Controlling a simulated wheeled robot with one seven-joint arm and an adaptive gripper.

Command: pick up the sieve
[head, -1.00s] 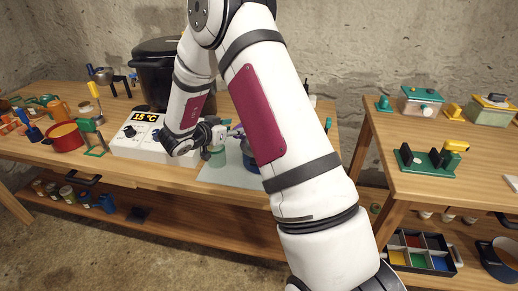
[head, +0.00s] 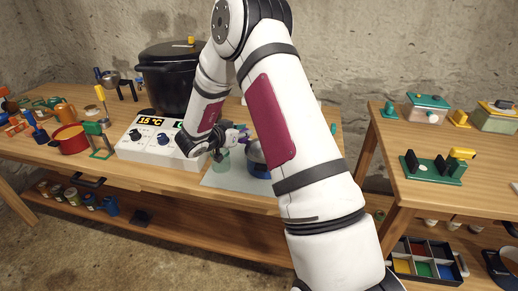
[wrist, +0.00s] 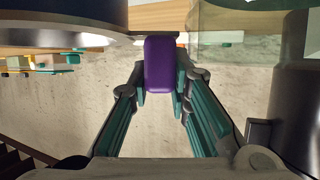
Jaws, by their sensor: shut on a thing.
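My gripper (head: 230,136) is over the mat on the left table. It is shut on a purple handle (wrist: 159,64), which sits between the fingertips in the wrist view. A silver, round bowl-like part, which looks like the sieve (head: 255,152), shows beside my gripper, partly hidden by my arm. A blue round vessel (head: 258,171) is just below it. Whether the sieve touches the vessel is not clear. In the wrist view a curved silver rim (wrist: 50,38) and a dark blue round surface (wrist: 60,13) are at the upper left.
A white control box (head: 150,141) and a large black pot (head: 168,85) stand to the left. A red pot (head: 70,139) is further left. A second table (head: 455,200) is at the right.

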